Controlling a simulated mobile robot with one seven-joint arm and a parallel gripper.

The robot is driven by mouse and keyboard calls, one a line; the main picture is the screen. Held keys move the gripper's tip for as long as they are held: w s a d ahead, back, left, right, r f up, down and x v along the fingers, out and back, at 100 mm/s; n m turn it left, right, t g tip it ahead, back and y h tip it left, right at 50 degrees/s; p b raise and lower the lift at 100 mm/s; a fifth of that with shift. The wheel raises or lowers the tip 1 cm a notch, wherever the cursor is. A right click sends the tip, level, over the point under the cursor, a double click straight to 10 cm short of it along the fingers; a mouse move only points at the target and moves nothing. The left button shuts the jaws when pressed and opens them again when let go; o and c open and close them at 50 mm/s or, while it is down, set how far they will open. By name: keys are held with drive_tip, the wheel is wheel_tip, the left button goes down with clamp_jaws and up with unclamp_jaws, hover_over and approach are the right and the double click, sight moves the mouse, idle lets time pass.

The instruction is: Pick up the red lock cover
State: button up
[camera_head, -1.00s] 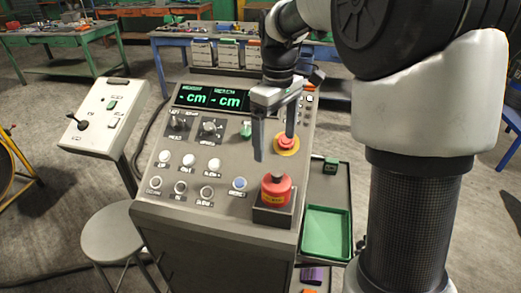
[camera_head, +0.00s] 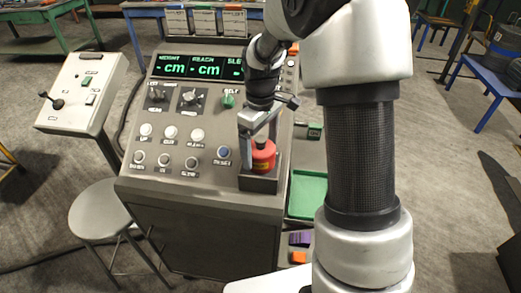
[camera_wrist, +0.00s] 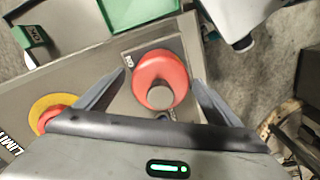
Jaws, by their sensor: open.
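The red lock cover (camera_head: 263,157) is a red cylinder standing upright in a dark square holder (camera_head: 259,183) at the lower right corner of the console. In the wrist view the red cover (camera_wrist: 160,72) shows from above with a grey knob at its centre. My gripper (camera_head: 259,138) is open above the cover, pointing down. In the wrist view its two fingers (camera_wrist: 160,88) lie to the left and right of the cover, and I cannot tell whether they touch it.
The console (camera_head: 165,185) carries knobs, buttons and a green display (camera_head: 195,67). A red button with a yellow ring (camera_wrist: 48,112) is near the left finger in the wrist view. A green tray (camera_head: 307,195) is right of the console. A stool (camera_head: 105,208) stands left.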

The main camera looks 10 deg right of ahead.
wheel_tip(320, 180, down, 2)
drive_tip(key=shift+f, duration=0.1)
drive_tip(key=c, duration=1.2)
